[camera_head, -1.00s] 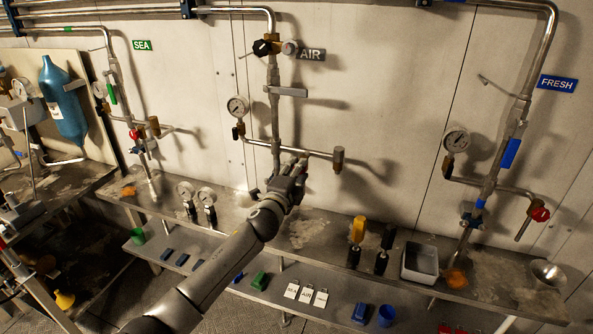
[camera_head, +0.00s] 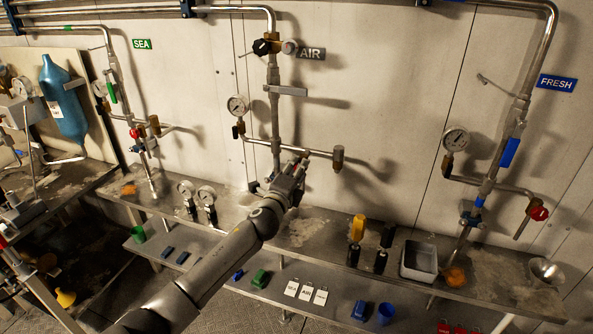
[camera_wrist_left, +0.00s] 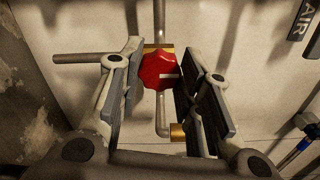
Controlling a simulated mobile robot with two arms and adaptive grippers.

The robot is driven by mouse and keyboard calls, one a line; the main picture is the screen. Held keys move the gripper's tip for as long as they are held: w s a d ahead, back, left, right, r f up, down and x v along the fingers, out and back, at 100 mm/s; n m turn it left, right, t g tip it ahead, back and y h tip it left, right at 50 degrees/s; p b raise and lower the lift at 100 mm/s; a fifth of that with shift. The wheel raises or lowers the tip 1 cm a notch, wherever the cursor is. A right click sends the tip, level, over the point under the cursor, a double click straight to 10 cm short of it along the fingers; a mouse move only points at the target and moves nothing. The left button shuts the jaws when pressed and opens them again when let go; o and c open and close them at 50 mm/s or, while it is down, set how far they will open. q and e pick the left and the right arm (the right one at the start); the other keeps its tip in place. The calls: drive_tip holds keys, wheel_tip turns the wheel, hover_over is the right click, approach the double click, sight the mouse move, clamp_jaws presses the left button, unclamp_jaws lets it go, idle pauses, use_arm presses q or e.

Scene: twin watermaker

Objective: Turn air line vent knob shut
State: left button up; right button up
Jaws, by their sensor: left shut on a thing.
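The red vent knob (camera_wrist_left: 159,71) shows in the left wrist view, round with a lobed rim and a pale bar mark on its face. It sits on a brass fitting on the air line pipe (camera_wrist_left: 162,119). My left gripper (camera_head: 298,166) is at the lower end of the air line (camera_head: 274,102) in the head view, with its two finger pads on either side of the knob, shut on it. In the head view the gripper largely hides the knob. The AIR sign (camera_head: 312,54) is above. My right gripper is not in view.
A pressure gauge (camera_head: 238,105) and a brass-ended side pipe (camera_head: 337,158) flank the air line near my gripper. The bench (camera_head: 312,229) below bears two small gauges (camera_head: 206,196), yellow and black-handled tools (camera_head: 358,229) and a grey tray (camera_head: 419,262). A lower shelf holds small items.

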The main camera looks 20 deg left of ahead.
use_arm(q)
drive_tip(key=o, duration=1)
drive_tip(key=shift+o, duration=0.2)
drive_tip(key=shift+s, duration=0.1)
drive_tip(key=s, duration=1.2)
drive_tip(key=shift+a, duration=0.25)
drive_tip(key=shift+w, duration=0.1)
